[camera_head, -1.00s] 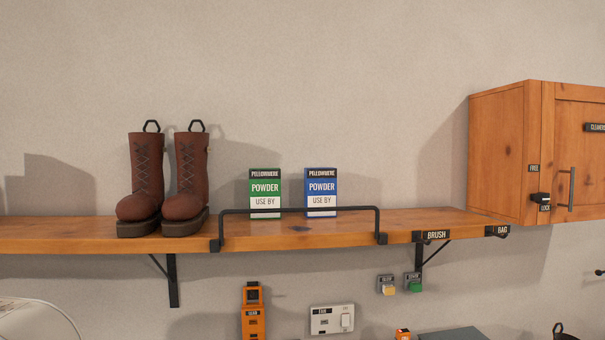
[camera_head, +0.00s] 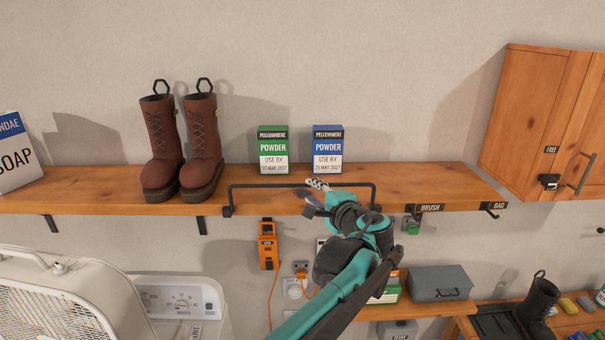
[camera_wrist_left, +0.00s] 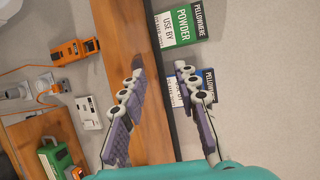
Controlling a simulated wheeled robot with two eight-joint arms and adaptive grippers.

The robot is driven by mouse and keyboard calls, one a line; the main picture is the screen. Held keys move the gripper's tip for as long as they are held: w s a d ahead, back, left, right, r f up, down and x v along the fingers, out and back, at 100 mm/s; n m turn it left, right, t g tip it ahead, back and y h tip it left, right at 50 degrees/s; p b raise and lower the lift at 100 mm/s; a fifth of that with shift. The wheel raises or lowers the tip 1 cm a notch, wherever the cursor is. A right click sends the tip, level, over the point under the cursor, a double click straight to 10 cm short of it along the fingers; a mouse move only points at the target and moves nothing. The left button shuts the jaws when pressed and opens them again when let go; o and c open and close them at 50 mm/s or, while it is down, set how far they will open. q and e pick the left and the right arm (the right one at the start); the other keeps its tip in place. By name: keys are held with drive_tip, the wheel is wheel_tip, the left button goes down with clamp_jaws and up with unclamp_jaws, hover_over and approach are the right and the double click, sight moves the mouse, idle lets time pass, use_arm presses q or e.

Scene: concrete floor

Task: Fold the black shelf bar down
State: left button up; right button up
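The black shelf bar (camera_head: 265,186) stands up along the front edge of the wooden shelf (camera_head: 440,184), its two ends on black brackets. My left gripper (camera_head: 316,192) is at the bar, right of its middle, in front of the blue powder box. In the left wrist view the gripper (camera_wrist_left: 160,65) is open, and the bar (camera_wrist_left: 162,60) runs between its two fingers. I cannot tell whether either finger touches it. My right gripper is not in view.
A green powder box (camera_head: 273,150) and a blue powder box (camera_head: 328,150) stand behind the bar. Brown boots (camera_head: 185,145) stand left of it. Labelled hooks (camera_head: 428,208) hang at the shelf's right. A wooden cabinet (camera_head: 530,110) is at the right.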

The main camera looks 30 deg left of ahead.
sight(303, 186)
use_arm(q)
drive_tip(key=p+x, duration=0.1)
drive_tip(key=x, duration=0.6)
drive_tip(key=shift+a+f, duration=0.1)
drive_tip(key=shift+a, duration=0.05)
clamp_jaws()
